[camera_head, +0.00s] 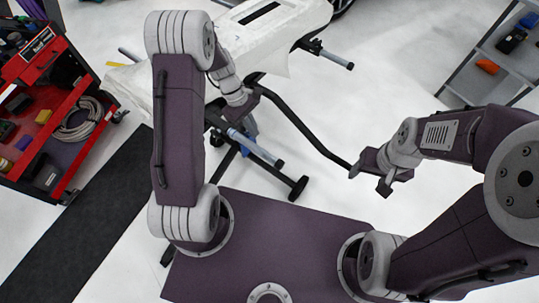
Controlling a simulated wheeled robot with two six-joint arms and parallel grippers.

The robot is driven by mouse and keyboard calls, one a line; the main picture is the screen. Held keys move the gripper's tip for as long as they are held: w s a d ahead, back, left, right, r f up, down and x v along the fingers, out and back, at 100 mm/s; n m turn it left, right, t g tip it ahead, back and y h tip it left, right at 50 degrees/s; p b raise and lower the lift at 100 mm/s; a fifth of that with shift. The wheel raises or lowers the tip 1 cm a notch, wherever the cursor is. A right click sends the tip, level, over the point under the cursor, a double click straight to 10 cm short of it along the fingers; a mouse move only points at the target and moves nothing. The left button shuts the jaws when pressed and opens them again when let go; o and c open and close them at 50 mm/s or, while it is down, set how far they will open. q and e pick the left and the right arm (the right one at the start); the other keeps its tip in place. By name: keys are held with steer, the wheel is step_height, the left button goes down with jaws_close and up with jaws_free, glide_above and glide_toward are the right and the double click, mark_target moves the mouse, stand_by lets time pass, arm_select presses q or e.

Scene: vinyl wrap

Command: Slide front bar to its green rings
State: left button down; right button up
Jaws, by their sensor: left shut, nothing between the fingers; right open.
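The work stand holds a panel (270,32) covered in white film at the top centre. A pale blue-grey bar (254,147) with a dark end sticks out on its near side; I cannot tell for sure that this is the front bar. A similar bar (335,60) sticks out at the stand's right. I cannot make out green rings. My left gripper (241,113) is shut and empty, above the stand's near side; its fingertips are hard to see. My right gripper (369,180) is open and empty, right of the stand, near the end of a curved black bar (305,132).
A red tool cart (62,115) stands at the left, beside a black floor mat (82,240). A grey shelf (490,60) stands at the upper right. A stand foot with a caster (298,187) reaches toward me. White floor is clear between stand and shelf.

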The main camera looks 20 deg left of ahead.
mark_target(275, 160)
arm_select(q)
steer(key=b+x, duration=0.1)
steer(key=x, duration=0.9)
steer(key=shift+w+f+b, duration=0.1)
steer(key=shift+w+b, duration=0.1)
steer(key=shift+b, duration=0.1)
steer(key=d, duration=0.3)
steer(key=shift+s+f, duration=0.1)
steer(key=shift+s, duration=0.3)
steer(key=shift+s+d, duration=0.25)
steer(key=shift+d, duration=0.1)
steer(key=shift+w, duration=0.1)
arm_select(e)
steer(key=shift+w+a+f, duration=0.15)
steer(key=shift+w+f, duration=0.45)
steer(key=shift+f, duration=0.2)
arm_select(q)
steer(key=s+d+b, duration=0.1)
steer(key=s+d, duration=0.1)
steer(key=d, duration=0.3)
steer(key=shift+s+d, duration=0.2)
steer(key=shift+d, duration=0.1)
arm_select(e)
steer(key=shift+f, duration=0.65)
